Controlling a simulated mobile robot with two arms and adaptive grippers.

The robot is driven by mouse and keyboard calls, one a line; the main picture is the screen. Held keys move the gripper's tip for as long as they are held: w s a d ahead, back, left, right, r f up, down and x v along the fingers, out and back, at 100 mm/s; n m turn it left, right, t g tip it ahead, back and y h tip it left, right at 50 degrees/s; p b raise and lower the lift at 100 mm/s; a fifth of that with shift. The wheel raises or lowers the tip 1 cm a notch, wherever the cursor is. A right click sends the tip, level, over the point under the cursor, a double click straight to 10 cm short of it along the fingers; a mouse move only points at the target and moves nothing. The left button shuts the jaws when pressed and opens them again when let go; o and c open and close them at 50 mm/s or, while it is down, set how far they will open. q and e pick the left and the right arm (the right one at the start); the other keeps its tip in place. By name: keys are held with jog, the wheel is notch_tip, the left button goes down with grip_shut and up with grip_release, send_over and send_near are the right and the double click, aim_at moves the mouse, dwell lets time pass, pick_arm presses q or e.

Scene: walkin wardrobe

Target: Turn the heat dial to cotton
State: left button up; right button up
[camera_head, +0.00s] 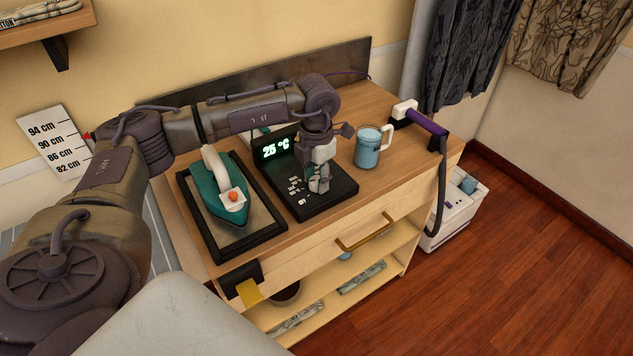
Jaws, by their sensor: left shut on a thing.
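My left gripper (319,187) points down onto the unit's face and is shut on the heat dial there. The fingers cover most of the dial, so its pointer and setting cannot be read. A teal and white iron (226,191) rests on a black-framed pad left of the unit. My right gripper is not in view.
A blue measuring jug (368,148) stands close to the right of the gripper. A purple-handled steamer head (425,122) with a hose sits at the cabinet's right end. A drawer handle (364,235) juts from the front. A wall shelf hangs upper left.

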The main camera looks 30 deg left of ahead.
aim_at(317, 180)
pick_arm(q)
jog(key=m+b, duration=0.2)
jog(key=m, duration=0.3)
jog(key=shift+m+b, duration=0.3)
jog(key=m+b, duration=0.2)
jog(key=m, duration=0.2)
jog(key=m+b, duration=0.1)
jog(key=m, duration=0.4)
jog(key=shift+b, duration=0.3)
jog(key=m+b, duration=0.1)
jog(key=m, duration=0.3)
jog(key=shift+m, duration=0.4)
jog(key=o, duration=1.1)
jog(key=shift+o, duration=0.2)
jog(key=shift+r, duration=0.15)
notch_tip(317, 180, up, 12)
